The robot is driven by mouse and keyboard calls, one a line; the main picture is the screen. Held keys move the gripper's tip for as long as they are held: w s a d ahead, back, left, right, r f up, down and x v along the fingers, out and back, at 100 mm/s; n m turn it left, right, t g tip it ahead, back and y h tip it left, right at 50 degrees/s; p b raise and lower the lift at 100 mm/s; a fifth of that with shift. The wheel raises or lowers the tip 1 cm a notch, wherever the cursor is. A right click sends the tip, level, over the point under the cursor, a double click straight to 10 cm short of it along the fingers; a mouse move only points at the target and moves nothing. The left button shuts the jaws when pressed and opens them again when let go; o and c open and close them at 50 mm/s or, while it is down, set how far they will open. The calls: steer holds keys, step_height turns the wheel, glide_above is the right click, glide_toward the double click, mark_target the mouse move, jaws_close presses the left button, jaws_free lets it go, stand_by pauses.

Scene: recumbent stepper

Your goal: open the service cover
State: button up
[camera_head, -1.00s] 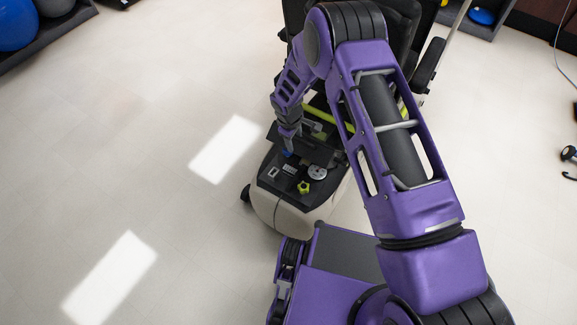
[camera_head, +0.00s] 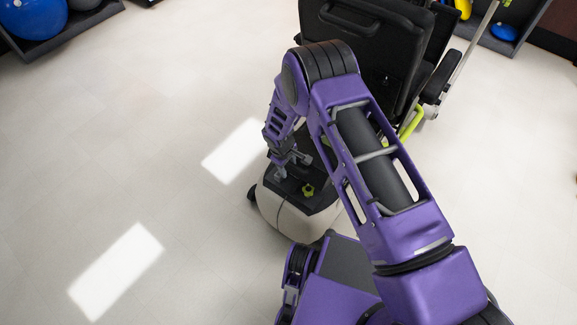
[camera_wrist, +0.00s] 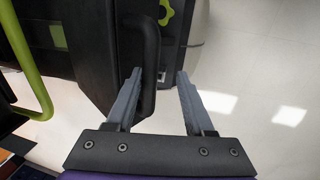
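The stepper's rear housing (camera_head: 285,215) is cream with a black top carrying a yellow-green knob (camera_head: 308,190). My gripper (camera_head: 290,167) is low over the black top, left of the knob. In the wrist view my gripper (camera_wrist: 159,73) has its two grey fingers apart. A black bar handle (camera_wrist: 151,50) stands between them, nearer the left finger; I cannot tell whether it touches. The handle runs along a dark panel (camera_wrist: 90,50), which looks like the service cover. The knob also shows in the wrist view (camera_wrist: 166,12). In the head view my arm hides much of the cover.
The black seat (camera_head: 350,45) rises behind the housing. A yellow-green bar (camera_wrist: 30,65) lies left of my fingers in the wrist view. Open pale floor (camera_head: 130,130) extends to the left. A rack with a blue ball (camera_head: 35,15) is at the upper left.

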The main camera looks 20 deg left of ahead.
steer(key=w+d+r+p, duration=0.1)
steer(key=w+r+p, duration=0.2)
steer(key=r, duration=0.6)
steer(key=w+d+r+p, duration=0.1)
steer(key=w+r+p, duration=0.2)
steer(key=r, duration=0.7)
steer(key=shift+w+p, duration=0.3)
steer(key=shift+p, duration=0.45)
stand_by(0.5)
steer(key=shift+f+b, duration=0.2)
steer(key=shift+b, duration=0.15)
steer(key=shift+r, duration=0.1)
